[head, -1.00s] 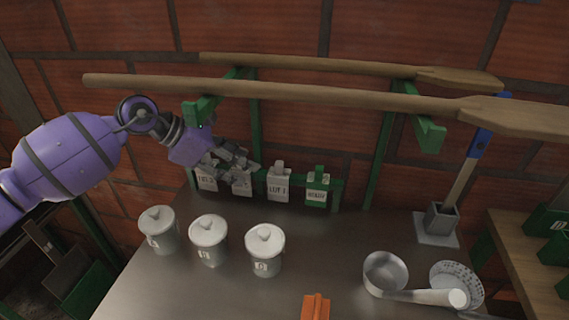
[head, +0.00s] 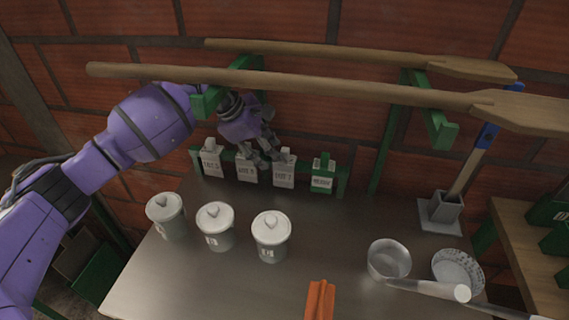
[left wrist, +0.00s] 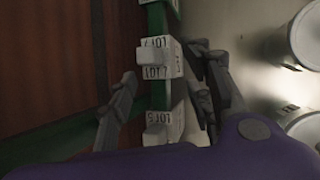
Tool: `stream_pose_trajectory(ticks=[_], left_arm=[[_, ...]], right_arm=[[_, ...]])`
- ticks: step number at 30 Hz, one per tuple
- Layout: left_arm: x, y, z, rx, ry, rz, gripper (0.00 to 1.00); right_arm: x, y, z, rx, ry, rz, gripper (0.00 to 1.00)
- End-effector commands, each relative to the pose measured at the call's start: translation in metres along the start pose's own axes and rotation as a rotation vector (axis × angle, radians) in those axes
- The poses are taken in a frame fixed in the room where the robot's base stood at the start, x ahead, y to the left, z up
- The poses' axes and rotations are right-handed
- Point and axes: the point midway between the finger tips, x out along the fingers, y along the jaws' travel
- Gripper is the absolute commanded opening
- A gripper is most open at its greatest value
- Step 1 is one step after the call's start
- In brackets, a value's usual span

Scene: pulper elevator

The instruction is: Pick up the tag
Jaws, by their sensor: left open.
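Several tags hang in a row on a green rack (head: 343,181) at the back of the table. Three are pale: the first (head: 211,160), the second (head: 247,169) and the third (head: 284,172). My left gripper (head: 268,160) is open, fingers down, at the second and third tags. In the left wrist view, my left gripper (left wrist: 165,80) has its fingers on either side of a pale tag reading LOT 7 (left wrist: 160,60). Another tag, perhaps LOT 5 (left wrist: 163,128), sits below it. Contact cannot be told.
Two long wooden paddles (head: 300,85) rest on green brackets (head: 430,110) above the rack. Three lidded canisters (head: 215,228) stand in front of it. A metal cup (head: 388,259), a strainer (head: 457,270) and an orange piece (head: 320,298) lie forward.

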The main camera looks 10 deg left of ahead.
Motion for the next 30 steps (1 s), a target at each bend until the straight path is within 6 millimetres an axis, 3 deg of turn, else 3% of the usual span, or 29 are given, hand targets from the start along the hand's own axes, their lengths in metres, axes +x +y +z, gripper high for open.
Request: stream_pose_trajectory(ticks=[5,13,21,30], left_arm=[[0.011,0.001,0.003,-0.002,-0.001,-0.002,0.46],[0.048,0.001,0.002,-0.003,-0.001,0.0,0.46],[0.052,0.001,0.002,-0.001,0.0,0.0,0.46],[0.052,0.001,0.002,-0.001,0.0,-0.001,0.12]], right_arm=[[0.0,0.0,-0.002,0.001,0.002,0.0,0.4],[-0.001,-0.001,-0.004,0.003,0.005,-0.001,0.4],[-0.002,-0.001,-0.002,0.003,0.002,0.0,0.4],[-0.003,0.0,0.001,0.004,-0.004,0.001,0.4]])
